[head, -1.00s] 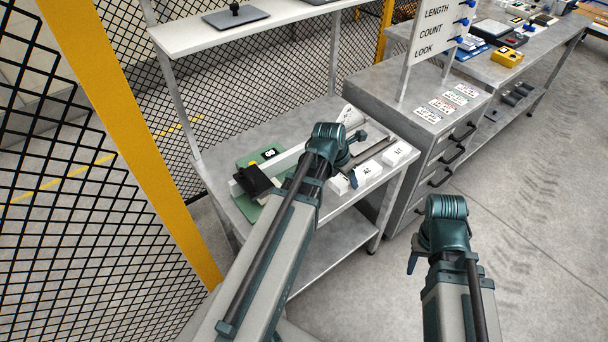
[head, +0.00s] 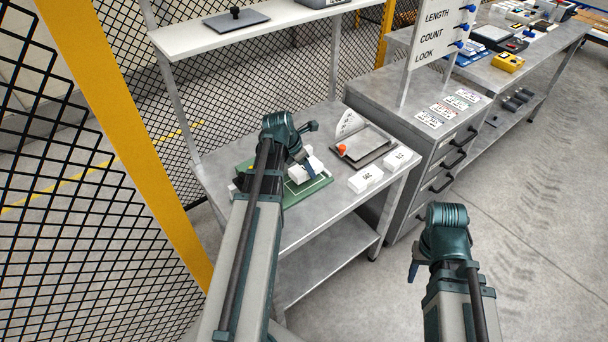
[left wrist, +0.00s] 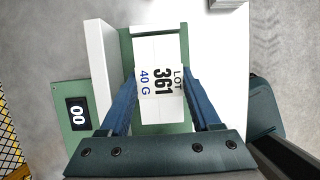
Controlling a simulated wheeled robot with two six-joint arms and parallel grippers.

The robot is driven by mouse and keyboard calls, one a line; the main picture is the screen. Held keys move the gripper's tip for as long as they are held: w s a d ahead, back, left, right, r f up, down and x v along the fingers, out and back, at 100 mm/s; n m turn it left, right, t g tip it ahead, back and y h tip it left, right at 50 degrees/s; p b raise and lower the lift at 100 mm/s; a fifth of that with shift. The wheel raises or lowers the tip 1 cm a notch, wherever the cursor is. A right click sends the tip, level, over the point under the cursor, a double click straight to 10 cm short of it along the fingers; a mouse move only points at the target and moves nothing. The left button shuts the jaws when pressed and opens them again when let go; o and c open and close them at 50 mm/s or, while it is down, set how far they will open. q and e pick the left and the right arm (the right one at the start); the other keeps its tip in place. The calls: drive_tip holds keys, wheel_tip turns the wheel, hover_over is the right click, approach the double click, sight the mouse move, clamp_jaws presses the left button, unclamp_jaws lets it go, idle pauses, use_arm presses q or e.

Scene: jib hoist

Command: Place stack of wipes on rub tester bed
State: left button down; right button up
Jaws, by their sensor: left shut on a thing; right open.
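My left gripper (left wrist: 160,103) is shut on a white stack of wipes (left wrist: 160,65) marked "LOT 361 40 G". In the head view the stack (head: 304,172) is partly hidden by my left wrist. It is over the green rub tester (head: 312,188) on the bench. In the left wrist view the green bed (left wrist: 152,127) shows beyond both ends of the stack, and a white bar (left wrist: 101,62) runs beside it. I cannot tell whether the stack touches the bed. The tester's display (left wrist: 77,115) reads "00". My right gripper (head: 413,266) is open, away from the bench.
Two white labelled packs (head: 365,179) (head: 401,158) lie near the bench's front edge. A grey plate (head: 365,147) with an orange knob lies behind them. A shelf (head: 270,30) crosses above the bench. A yellow post (head: 130,150) and mesh fence stand at left.

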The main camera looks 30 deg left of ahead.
sight(304, 174)
use_arm(q)
drive_tip(key=f+b, duration=0.3)
drive_tip(key=shift+a+f+b, duration=0.2)
drive_tip(key=shift+f+b, duration=0.2)
drive_tip(key=shift+r, duration=0.15)
drive_tip(key=shift+c, duration=0.5)
unclamp_jaws()
drive_tip(key=shift+s+r+p, duration=0.1)
drive_tip(key=shift+r+p, duration=0.35)
drive_tip(key=shift+p, duration=0.2)
drive_tip(key=p+v, duration=1)
drive_tip(key=v, duration=0.1)
drive_tip(key=shift+s, duration=0.15)
